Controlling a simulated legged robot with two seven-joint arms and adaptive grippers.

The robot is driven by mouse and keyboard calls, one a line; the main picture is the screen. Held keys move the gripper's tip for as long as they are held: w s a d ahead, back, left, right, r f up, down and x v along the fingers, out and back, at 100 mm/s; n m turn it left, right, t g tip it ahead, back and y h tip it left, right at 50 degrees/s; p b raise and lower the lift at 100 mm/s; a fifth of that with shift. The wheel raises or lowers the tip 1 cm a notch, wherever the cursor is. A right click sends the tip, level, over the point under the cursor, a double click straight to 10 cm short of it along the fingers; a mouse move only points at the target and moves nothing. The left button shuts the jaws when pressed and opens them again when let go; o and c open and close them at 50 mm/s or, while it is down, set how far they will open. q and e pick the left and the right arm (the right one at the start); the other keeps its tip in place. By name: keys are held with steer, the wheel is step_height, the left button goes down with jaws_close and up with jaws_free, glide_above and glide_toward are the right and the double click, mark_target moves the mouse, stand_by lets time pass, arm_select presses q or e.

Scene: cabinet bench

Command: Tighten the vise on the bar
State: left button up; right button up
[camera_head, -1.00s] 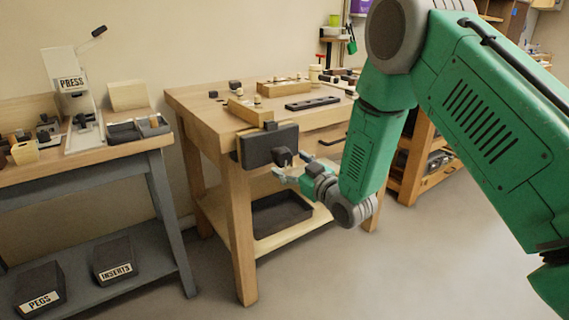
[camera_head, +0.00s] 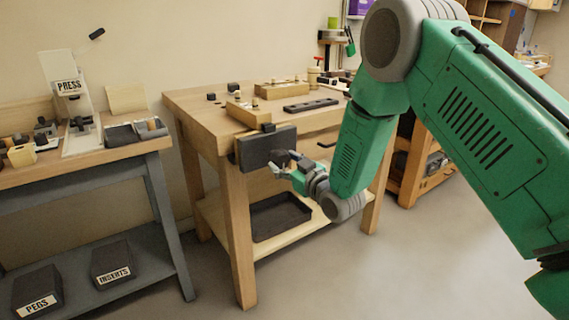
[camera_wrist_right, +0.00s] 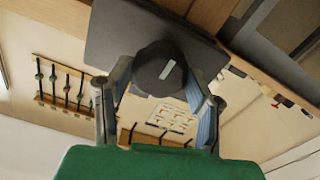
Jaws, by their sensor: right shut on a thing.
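The vise (camera_head: 262,148) is a dark block on the front edge of the wooden bench. Its dark round knob (camera_head: 292,157) faces outward and is partly hidden by my gripper. In the right wrist view the knob (camera_wrist_right: 160,68) has a pale mark on its face. My right gripper (camera_head: 284,168) is shut on the knob, with one finger on each side in the right wrist view (camera_wrist_right: 158,92). A pale wooden bar (camera_head: 246,113) shows at the bench edge just above the vise; I cannot tell whether the jaws touch it. My left gripper is not in view.
The bench top (camera_head: 195,103) holds small dark blocks, a wooden rack (camera_head: 280,88) and a dark slotted strip (camera_head: 311,105). A dark tray (camera_head: 282,217) lies on the lower shelf. A grey table with a press (camera_head: 75,110) stands at left. The floor in front is clear.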

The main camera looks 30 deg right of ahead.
steer(key=shift+f+m, duration=0.15)
steer(key=shift+m, duration=0.45)
steer(key=shift+f+m+p, duration=0.1)
steer(key=shift+m+p, duration=0.2)
steer(key=shift+m, duration=0.3)
steer(key=shift+m, duration=0.6)
steer(key=shift+s, duration=0.1)
